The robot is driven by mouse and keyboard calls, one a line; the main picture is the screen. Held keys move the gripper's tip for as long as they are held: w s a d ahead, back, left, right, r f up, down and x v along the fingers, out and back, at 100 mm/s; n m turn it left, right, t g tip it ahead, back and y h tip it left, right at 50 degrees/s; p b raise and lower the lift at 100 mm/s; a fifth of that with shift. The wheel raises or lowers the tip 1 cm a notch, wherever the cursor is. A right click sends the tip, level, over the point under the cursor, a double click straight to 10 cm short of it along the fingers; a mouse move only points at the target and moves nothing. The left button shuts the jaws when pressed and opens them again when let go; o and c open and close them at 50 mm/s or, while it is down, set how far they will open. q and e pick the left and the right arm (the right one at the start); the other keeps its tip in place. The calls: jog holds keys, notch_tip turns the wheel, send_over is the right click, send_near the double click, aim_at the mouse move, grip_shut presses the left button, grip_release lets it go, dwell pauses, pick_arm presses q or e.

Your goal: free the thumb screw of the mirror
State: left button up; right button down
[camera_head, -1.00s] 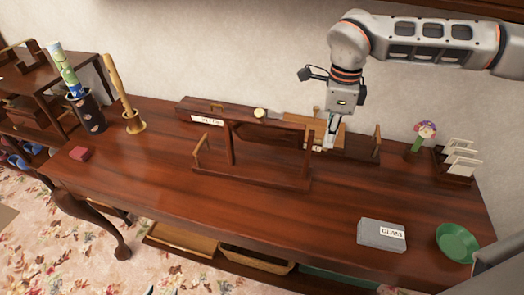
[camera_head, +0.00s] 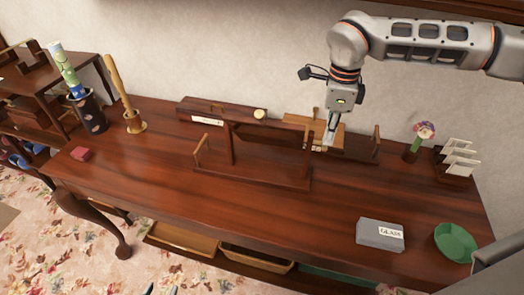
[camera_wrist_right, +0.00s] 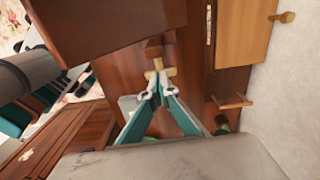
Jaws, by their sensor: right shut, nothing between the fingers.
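The mirror stand (camera_head: 262,179) is dark wood and stands mid-table. It has a low base, upright posts and a dark top bar (camera_head: 275,122). The mirror's face is seen nearly edge-on, so its glass is hard to make out. My right gripper (camera_head: 327,143) is beside the right post, pointing down, shut and empty. In the right wrist view its fingertips (camera_wrist_right: 155,92) are together just short of a pale T-shaped piece (camera_wrist_right: 159,71), which looks like the thumb screw. I cannot tell whether they touch.
A grey box (camera_head: 380,234), green bowl (camera_head: 455,242) and letter rack (camera_head: 457,163) are at the right. The table's front middle is clear.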

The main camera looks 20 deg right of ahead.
jog(key=shift+s, duration=0.15)
jog(key=shift+s+a+f, duration=0.1)
jog(key=shift+s+a, duration=0.15)
jog(key=shift+s, duration=0.2)
jog(key=shift+p, duration=0.3)
notch_tip(320, 180, up, 5)
jog(key=p, duration=0.4)
jog(key=shift+w, duration=0.1)
jog(key=shift+r+p, duration=0.3)
jog(key=shift+r, duration=0.7)
jog(key=shift+r, duration=0.1)
notch_tip(320, 180, up, 12)
